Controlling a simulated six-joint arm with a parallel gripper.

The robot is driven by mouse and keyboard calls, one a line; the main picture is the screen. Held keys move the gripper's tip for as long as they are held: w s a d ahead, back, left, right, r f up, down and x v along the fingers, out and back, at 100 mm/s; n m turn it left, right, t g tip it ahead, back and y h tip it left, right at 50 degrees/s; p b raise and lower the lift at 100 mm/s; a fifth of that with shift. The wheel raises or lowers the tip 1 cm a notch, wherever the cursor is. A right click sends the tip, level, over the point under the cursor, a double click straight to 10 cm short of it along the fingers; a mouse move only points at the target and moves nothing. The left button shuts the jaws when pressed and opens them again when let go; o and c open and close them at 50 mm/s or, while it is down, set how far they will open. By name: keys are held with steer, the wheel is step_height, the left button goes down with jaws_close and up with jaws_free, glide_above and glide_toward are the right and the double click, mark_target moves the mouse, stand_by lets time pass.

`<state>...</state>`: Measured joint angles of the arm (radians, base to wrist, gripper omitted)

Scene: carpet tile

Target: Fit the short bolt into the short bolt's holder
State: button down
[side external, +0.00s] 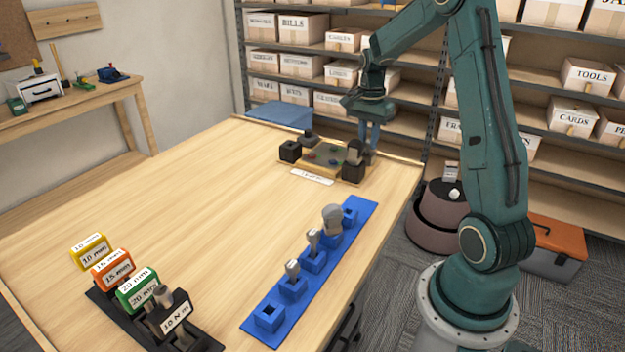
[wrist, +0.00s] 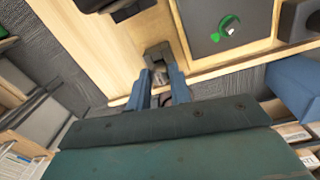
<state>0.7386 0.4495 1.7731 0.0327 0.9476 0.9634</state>
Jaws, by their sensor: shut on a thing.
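My gripper (side external: 370,150) is at the far right side of the small work board, its two blue fingers pointing down. In the wrist view the fingers (wrist: 160,78) are shut on a small grey metal piece, the short bolt (wrist: 160,74), mostly hidden between them. A dark grey block, seemingly the short bolt's holder (wrist: 157,53), is right at the fingertips. In the side view a dark grey block (side external: 354,150) stands beside the gripper. I cannot tell whether the bolt is inside the holder or only against it.
The board (side external: 322,152) carries other dark blocks (side external: 290,151) (side external: 353,173) near the gripper. A blue rack (side external: 262,338) with several upright pieces stands at the front right. Labelled coloured blocks (side external: 138,290) sit at the front left. The middle of the table is clear.

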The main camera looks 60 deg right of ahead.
mark_target(368, 141)
step_height(368, 141, up, 19)
stand_by(0.5)
steer(key=shift+f, duration=0.1)
stand_by(0.5)
steer(key=w+a+f+n, duration=0.2)
steer(key=w+a+n, duration=0.1)
steer(key=a, duration=0.6)
steer(key=w+a+f+n, duration=0.1)
steer(key=w+a+n, duration=0.15)
steer(key=a, duration=0.65)
steer(key=w+a+f+n, duration=0.2)
steer(key=a+n, duration=0.1)
steer(key=a, duration=0.6)
steer(key=s+a+f+n, duration=0.2)
steer(key=s+a+n, duration=0.2)
steer(key=s+a, duration=0.3)
steer(key=s+a+f+n, duration=0.3)
steer(key=s+a+n, duration=0.2)
steer(key=a, duration=1.3)
steer(key=shift+s, duration=0.85)
steer(key=shift+f+n, duration=0.15)
steer(key=shift+n, duration=0.1)
